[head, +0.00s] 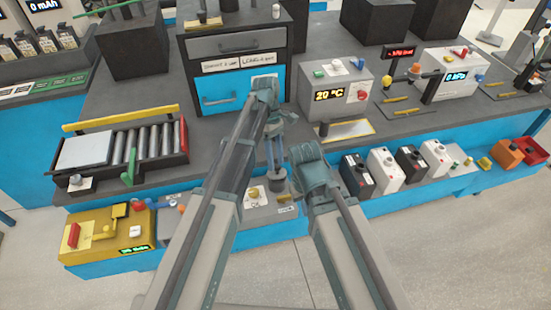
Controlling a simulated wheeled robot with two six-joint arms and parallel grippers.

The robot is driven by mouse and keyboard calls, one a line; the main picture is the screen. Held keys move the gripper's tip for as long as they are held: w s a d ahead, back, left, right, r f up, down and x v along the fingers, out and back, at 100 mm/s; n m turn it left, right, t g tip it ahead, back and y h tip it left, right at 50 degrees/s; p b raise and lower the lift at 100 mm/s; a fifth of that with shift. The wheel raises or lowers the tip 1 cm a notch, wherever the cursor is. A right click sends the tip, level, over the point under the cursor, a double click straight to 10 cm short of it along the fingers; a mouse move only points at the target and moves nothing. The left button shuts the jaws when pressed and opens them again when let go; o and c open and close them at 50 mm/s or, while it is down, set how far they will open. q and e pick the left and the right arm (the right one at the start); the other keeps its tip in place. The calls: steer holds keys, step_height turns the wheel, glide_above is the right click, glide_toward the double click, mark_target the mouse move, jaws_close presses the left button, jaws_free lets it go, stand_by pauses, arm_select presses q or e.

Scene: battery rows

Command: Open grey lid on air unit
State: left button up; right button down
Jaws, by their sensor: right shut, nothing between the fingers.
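A white box with a "0 hPa" display (452,82) stands at the right. I cannot pick out a grey lid for certain. My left gripper (276,160) points down just above the dark cylinder; its finger gap is too small to judge. My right gripper (318,188) is shut and empty, right of the cylinder, partly hidden by its own arm.
A yellow box (108,236) stands front left, below a roller conveyor (150,146). A blue-fronted drawer cabinet (215,90) and a "20 °C" box (336,92) stand behind my grippers. Several black and white battery-like blocks (384,168) line the front right. Dark bench top is free between them.

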arm_select(q)
steer(key=shift+o, duration=0.2)
steer(key=shift+r, duration=0.15)
steer(key=p+v, duration=1.2)
steer(key=v, duration=0.1)
steer(key=shift+r, duration=0.3)
